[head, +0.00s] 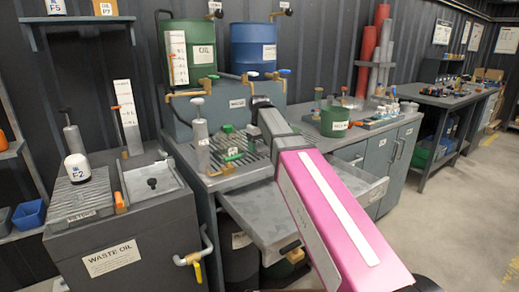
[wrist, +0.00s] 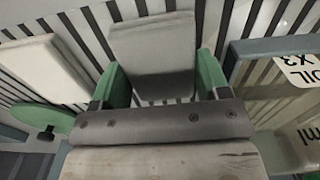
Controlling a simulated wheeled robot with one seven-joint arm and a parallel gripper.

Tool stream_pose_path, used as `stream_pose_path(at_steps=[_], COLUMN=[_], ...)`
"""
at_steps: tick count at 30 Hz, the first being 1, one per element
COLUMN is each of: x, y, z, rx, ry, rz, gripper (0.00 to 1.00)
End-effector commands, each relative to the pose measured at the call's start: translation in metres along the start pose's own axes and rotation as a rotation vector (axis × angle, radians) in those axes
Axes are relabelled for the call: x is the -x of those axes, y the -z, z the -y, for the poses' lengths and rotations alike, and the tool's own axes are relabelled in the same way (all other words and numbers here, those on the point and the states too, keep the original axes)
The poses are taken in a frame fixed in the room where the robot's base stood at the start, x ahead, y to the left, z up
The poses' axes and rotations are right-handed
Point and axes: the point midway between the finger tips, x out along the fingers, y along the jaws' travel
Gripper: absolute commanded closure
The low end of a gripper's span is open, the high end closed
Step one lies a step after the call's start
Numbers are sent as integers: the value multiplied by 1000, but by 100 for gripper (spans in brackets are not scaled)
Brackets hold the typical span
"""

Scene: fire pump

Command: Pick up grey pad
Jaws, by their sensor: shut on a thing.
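The grey pad (wrist: 152,42) is a light grey block with a darker near face, in the upper middle of the wrist view. My gripper (wrist: 160,74) has a green finger against each side of it and is shut on it. Dark slats with pale gaps lie beneath the pad; I cannot tell whether it touches them. In the head view my arm reaches over the slatted worktop (head: 210,181), and the pad cannot be made out clearly there.
In the wrist view a pale block (wrist: 42,68) and a green disc (wrist: 45,119) lie left, and a labelled tray (wrist: 240,66) right. In the head view a grey pump (head: 200,125) stands left of my wrist, with green (head: 187,48) and blue (head: 253,47) drums behind. A drawer (head: 262,222) is open.

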Motion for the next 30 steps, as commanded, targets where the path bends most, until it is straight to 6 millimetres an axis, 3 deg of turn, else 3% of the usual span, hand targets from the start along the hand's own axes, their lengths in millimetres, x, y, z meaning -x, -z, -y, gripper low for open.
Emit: stream_pose_path(at_steps=[15, 21, 29, 30], x=[80, 94, 96, 95], y=[1, 0, 0, 0], z=[0, 0, 0, 0], rx=[0, 0, 0, 0], ry=[-1, 0, 0, 0], rz=[-1, -1, 0, 0], gripper=[53, 53, 53, 34])
